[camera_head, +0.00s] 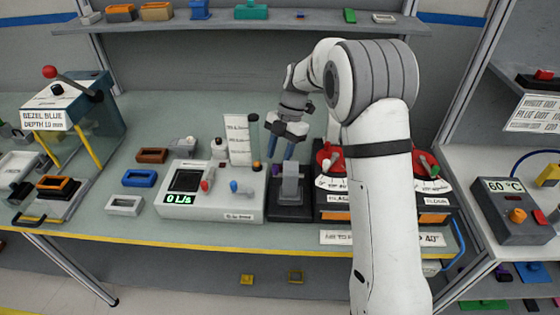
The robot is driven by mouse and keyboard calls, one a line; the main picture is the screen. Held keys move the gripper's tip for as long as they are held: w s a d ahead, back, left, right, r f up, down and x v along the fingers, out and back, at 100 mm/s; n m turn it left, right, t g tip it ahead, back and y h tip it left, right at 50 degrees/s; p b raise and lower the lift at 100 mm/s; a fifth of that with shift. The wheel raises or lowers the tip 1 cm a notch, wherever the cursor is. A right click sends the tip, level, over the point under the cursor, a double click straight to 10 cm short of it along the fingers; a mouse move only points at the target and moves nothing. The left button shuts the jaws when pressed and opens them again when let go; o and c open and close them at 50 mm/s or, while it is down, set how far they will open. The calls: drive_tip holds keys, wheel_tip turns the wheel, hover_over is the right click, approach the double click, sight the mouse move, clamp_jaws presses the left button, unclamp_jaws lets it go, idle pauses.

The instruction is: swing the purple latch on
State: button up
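A small purple piece (277,170), which looks like the purple latch, shows at the left of an upright grey block (290,184) on a dark base. The base stands on the bench between a white display module and a dial panel. The latch is small and partly hidden, so its exact position cannot be told. My gripper (281,151) points down above and slightly behind the block, with its two blue fingers apart. Nothing shows between the fingers, and they appear clear of the latch.
The white module (238,208) reads "0 L/s" and has red and blue knobs. Red dials (329,160) stand close at the right, partly behind my arm. Orange, blue and white frames (139,178) lie to the left. A shelf (270,27) runs above the bench.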

sight(277, 166)
drive_tip(key=shift+x, duration=1.7)
drive_tip(key=shift+c, duration=0.2)
clamp_jaws()
drive_tip(key=shift+d, duration=0.45)
drive_tip(key=shift+a+f, duration=0.1)
drive_tip(key=shift+a, duration=0.2)
